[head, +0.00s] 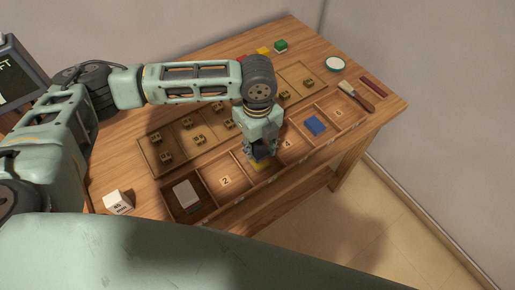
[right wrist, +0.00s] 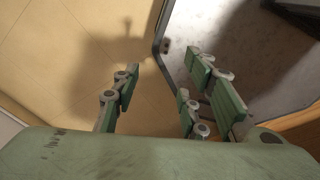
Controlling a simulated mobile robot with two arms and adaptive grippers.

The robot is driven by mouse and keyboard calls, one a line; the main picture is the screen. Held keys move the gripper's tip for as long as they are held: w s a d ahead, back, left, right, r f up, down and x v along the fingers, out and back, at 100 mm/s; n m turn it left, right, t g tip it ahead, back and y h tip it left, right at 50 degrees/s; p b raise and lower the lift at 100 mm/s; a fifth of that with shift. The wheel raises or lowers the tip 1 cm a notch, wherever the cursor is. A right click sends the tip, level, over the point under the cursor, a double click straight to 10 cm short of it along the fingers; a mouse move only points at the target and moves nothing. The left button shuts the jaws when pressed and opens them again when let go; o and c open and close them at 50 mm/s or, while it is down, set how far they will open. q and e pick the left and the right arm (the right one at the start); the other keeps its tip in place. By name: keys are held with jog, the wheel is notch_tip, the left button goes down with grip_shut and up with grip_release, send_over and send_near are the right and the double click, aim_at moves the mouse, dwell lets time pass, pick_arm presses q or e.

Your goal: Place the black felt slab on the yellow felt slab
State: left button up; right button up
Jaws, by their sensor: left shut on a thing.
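My left gripper (head: 261,153) points down over the third compartment of the wooden tray. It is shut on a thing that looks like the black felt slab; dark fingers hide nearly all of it. The yellow felt slab (head: 262,166) shows directly below the fingertips, in that compartment and partly covered by the gripper. I cannot tell whether the held slab touches it. My right gripper (right wrist: 162,82) is open and empty above the floor, away from the tray.
A blue slab (head: 315,125) lies in a compartment to the right. Several small brass-coloured pieces (head: 199,140) stand on the board behind. A brush (head: 355,96) lies at the right, a white box (head: 117,202) at the left.

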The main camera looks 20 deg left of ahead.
aim_at(257, 148)
pick_arm(q)
notch_tip(257, 148, down, 3)
jog(key=shift+r, duration=0.2)
jog(key=shift+f, duration=0.4)
jog(key=o, duration=0.8)
jog(key=shift+o, duration=0.2)
pick_arm(e)
jog(key=shift+w+d+r, duration=0.2)
jog(key=shift+w, duration=0.2)
jog(key=shift+w+d+r, duration=0.15)
jog(key=shift+w, duration=0.2)
jog(key=shift+s, duration=0.1)
pick_arm(q)
jog(key=shift+r, duration=0.6)
notch_tip(257, 148, up, 11)
jog(key=b, duration=0.1)
pick_arm(e)
jog(key=shift+a+f, duration=0.3)
jog(key=shift+f, duration=0.5)
pick_arm(q)
jog(key=shift+r, duration=0.1)
